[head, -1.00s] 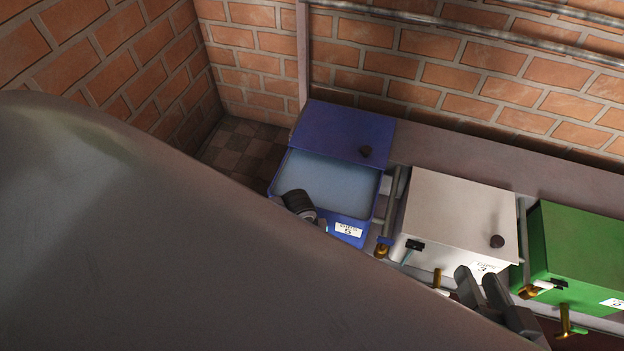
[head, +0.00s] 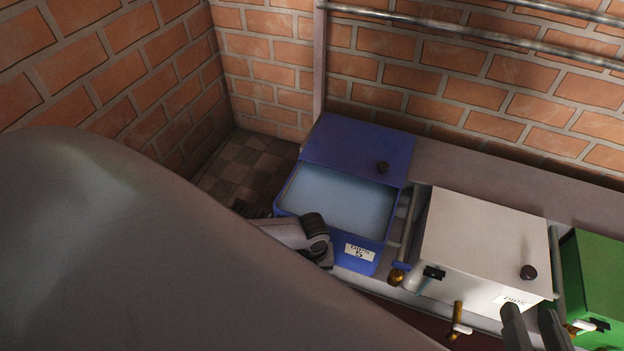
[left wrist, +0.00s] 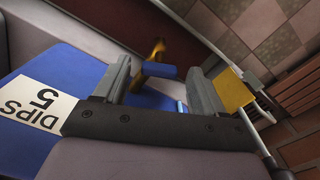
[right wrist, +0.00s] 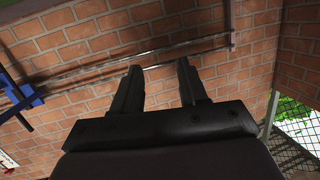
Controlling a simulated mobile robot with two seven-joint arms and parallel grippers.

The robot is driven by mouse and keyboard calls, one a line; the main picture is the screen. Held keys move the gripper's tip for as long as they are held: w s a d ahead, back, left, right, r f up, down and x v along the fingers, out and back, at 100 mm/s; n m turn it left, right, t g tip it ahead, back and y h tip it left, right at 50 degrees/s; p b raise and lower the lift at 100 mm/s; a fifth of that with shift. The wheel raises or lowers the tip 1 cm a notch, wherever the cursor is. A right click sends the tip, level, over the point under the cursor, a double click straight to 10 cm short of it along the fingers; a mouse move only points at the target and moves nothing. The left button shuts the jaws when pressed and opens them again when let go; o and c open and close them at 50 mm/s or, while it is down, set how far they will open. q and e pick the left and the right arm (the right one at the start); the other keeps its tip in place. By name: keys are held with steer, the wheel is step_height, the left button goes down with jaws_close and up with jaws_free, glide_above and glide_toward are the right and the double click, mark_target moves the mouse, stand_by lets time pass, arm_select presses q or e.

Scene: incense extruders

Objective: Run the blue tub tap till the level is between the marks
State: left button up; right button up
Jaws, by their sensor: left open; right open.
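The blue tub (head: 370,230) stands at the left end of the row, its dark-knobbed lid (head: 350,150) back and pale blue liquid (head: 340,200) showing inside. In the left wrist view its front (left wrist: 85,75) carries a label (left wrist: 38,108) reading DIPS 5. A brass tap (left wrist: 155,52) with a blue handle (left wrist: 158,70) appears between the fingers of my left gripper (left wrist: 160,72). The gripper is open; I cannot tell whether it touches the handle. I cannot make out level marks. My right gripper (right wrist: 160,85) is open and empty, facing the brick wall.
A white tub (head: 480,240) with its own brass tap (head: 457,318) stands right of the blue one, then a green tub (head: 600,280). A yellow piece on a thin rod (left wrist: 234,92) is beside my left gripper's right finger. A brick wall (head: 450,80) is behind.

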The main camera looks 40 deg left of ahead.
arm_select(q)
steer(key=c, duration=1.1)
steer(key=shift+o, duration=0.2)
steer(key=shift+p, duration=0.3)
steer(key=shift+r+p, duration=0.2)
steer(key=shift+p, duration=0.3)
steer(key=shift+m+p, duration=0.7)
steer(key=shift+p, duration=0.35)
steer(key=shift+f+m, duration=0.1)
steer(key=shift+m, duration=0.3)
steer(key=shift+f+m+p, duration=0.15)
steer(key=shift+m+p, duration=0.45)
steer(key=shift+m, duration=0.9)
arm_select(e)
steer(key=shift+w+a+m+g+y, duration=0.25)
steer(key=shift+a+m+g, duration=0.2)
steer(key=shift+a, duration=0.25)
steer(key=shift+w+a+m+g+y, duration=0.1)
steer(key=shift+a+m+g+y, duration=0.2)
steer(key=shift+a+g, duration=0.3)
